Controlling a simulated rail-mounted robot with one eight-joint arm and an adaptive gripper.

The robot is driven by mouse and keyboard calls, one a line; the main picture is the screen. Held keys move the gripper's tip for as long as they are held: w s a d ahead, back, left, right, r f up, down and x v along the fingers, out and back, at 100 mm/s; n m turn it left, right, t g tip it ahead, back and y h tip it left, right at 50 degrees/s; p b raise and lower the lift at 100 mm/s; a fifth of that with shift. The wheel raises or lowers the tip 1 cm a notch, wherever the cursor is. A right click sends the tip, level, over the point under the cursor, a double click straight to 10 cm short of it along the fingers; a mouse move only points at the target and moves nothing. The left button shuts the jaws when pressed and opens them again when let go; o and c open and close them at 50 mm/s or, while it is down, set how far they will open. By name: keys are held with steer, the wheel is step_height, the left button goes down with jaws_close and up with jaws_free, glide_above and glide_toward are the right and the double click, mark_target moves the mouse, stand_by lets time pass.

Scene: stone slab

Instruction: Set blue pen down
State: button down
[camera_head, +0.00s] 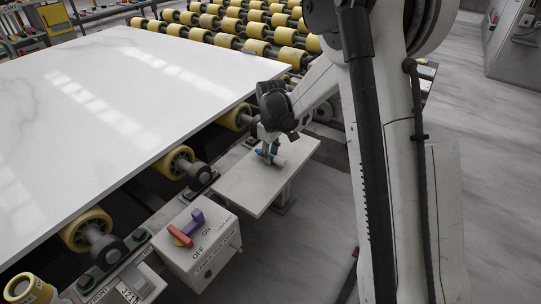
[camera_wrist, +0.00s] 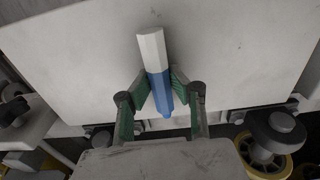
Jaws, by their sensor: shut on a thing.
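The blue pen (camera_wrist: 158,82) has a thick body with a white part and a blue part. My gripper (camera_wrist: 161,90) is shut on its blue part, with a green finger on each side. In the head view the pen (camera_head: 278,160) shows small in my gripper (camera_head: 268,149), just over the small pale shelf (camera_head: 247,187). In the wrist view the shelf (camera_wrist: 225,50) fills the background behind the pen. A faint shadow lies beside the pen. I cannot tell whether the pen touches the shelf.
A large white stone slab (camera_head: 110,95) lies on yellow rollers (camera_head: 175,163) left of the shelf. A control box (camera_head: 198,250) with a red and purple switch (camera_head: 186,230) stands in front. The shelf around the pen is bare.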

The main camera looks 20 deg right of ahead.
mark_target(271, 155)
steer(key=c, duration=1.6)
jaws_free()
steer(key=shift+c, duration=0.2)
steer(key=shift+r, duration=0.1)
step_height(271, 155, up, 13)
steer(key=p, duration=0.3)
steer(key=s+r+m+t, duration=0.3)
steer(key=s+r+m, duration=0.1)
steer(key=s+r, duration=0.95)
steer(key=s+f+m+t, duration=0.2)
steer(key=s+m+t, duration=0.2)
steer(key=s, duration=1.4)
steer(key=shift+d+f, duration=0.15)
steer(key=shift+f, duration=0.15)
